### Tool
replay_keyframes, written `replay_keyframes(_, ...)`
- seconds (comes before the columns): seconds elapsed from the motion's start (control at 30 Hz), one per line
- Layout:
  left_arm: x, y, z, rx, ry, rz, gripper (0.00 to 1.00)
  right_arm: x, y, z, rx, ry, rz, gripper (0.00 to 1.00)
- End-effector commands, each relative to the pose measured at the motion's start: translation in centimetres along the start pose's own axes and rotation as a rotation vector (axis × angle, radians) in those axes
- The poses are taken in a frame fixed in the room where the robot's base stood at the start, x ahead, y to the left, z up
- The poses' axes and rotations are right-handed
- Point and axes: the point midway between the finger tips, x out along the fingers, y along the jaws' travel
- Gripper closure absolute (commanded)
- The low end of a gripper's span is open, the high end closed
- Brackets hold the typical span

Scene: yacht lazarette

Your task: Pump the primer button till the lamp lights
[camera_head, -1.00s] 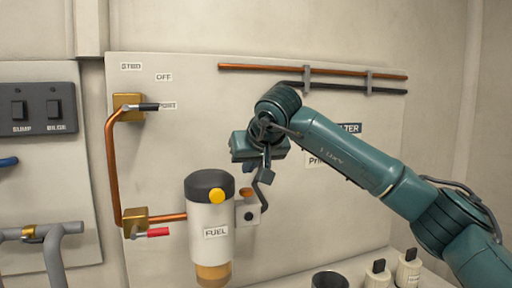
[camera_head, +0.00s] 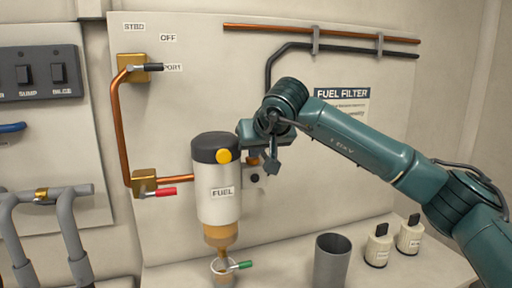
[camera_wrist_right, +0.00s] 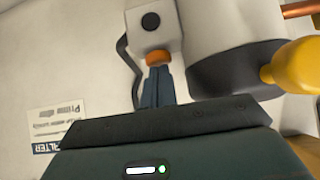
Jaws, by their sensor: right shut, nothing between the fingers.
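The fuel filter (camera_head: 218,192) is a white cylinder with a black cap, an amber lower part and a FUEL label. A yellow knob (camera_head: 223,156) sits on its cap and shows large in the right wrist view (camera_wrist_right: 295,66). Beside the filter, a white wall block (camera_head: 255,181) carries a dark, unlit round face (camera_wrist_right: 150,21). An orange button-like part (camera_wrist_right: 157,58) sits next to that face. My right gripper (camera_wrist_right: 157,75) is shut and empty, its tips at or very near the orange part; contact is unclear. My left gripper is out of view.
Copper pipe (camera_head: 119,135) and valves with black (camera_head: 148,67) and red (camera_head: 160,192) handles stand left. A green-handled drain (camera_head: 240,265) is below the filter. A grey cup (camera_head: 332,262) and two cream bottles (camera_head: 378,247) stand on the shelf, right.

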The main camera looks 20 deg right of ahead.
Motion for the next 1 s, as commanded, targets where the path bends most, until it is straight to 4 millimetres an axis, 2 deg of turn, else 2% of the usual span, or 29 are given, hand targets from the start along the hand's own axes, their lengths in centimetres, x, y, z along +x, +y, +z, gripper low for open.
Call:
replay_keyframes(0.2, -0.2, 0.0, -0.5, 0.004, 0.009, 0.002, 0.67, 0.3, 0.0, 0.4, -0.003, -0.017, 0.003, 1.0)
replay_keyframes(0.37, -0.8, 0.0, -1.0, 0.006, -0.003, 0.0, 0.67, -1.1, -0.3, -0.7, -0.004, -0.014, 0.002, 1.0)
replay_keyframes(0.53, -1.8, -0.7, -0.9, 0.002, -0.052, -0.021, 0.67, -4.3, -1.1, -3.1, -0.005, -0.003, -0.002, 1.0)
replay_keyframes(0.57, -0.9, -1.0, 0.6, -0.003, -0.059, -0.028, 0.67, -4.5, -1.0, -2.3, -0.004, -0.002, -0.001, 1.0)
replay_keyframes(0.63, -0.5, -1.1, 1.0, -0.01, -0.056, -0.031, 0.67, -6.2, -0.9, -2.1, -0.005, 0.0, 0.0, 1.0)
replay_keyframes(0.8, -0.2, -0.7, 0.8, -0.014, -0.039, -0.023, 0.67, -10.0, -0.9, -2.3, -0.003, 0.001, -0.001, 1.0)
replay_keyframes(1.0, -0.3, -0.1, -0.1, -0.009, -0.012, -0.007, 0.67, -12.7, -0.9, -2.4, -0.002, 0.0, 0.0, 1.0)
